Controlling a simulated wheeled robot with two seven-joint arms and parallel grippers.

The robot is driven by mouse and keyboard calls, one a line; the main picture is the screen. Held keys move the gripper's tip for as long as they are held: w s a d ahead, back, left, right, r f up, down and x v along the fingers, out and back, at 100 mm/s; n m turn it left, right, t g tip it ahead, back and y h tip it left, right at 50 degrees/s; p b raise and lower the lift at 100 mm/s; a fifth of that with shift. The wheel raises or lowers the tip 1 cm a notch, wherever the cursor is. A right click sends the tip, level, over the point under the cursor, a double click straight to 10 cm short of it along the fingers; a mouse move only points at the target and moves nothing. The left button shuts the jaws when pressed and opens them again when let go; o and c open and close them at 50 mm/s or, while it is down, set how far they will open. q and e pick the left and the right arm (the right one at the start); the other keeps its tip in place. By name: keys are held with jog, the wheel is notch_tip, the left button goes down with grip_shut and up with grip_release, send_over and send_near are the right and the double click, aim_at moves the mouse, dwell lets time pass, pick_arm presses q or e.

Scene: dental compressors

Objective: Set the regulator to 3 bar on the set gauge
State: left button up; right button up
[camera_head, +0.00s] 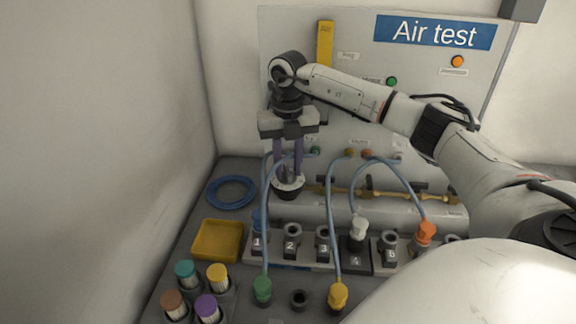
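My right gripper (288,174) points down in front of the panel, at the left of the bench. Its two purple-grey fingers stand apart, with their tips at a round part with a pale top and dark body (288,191), which looks like the regulator knob. I cannot tell whether the fingers press on it or only stand beside it. No gauge face or pointer is readable; the wrist and fingers cover part of the panel there. My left gripper is not in view.
Blue hoses run from panel ports to a green plug (262,290), a yellow plug (338,296) and an orange plug (425,232). Numbered sockets (291,243) line the bench. The panel (430,75) stands behind.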

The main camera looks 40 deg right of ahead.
aim_at(288, 171)
notch_tip(288, 171, up, 10)
jog(key=shift+r+b, duration=0.15)
jog(key=shift+b, duration=0.25)
dwell(0.3)
dwell(0.5)
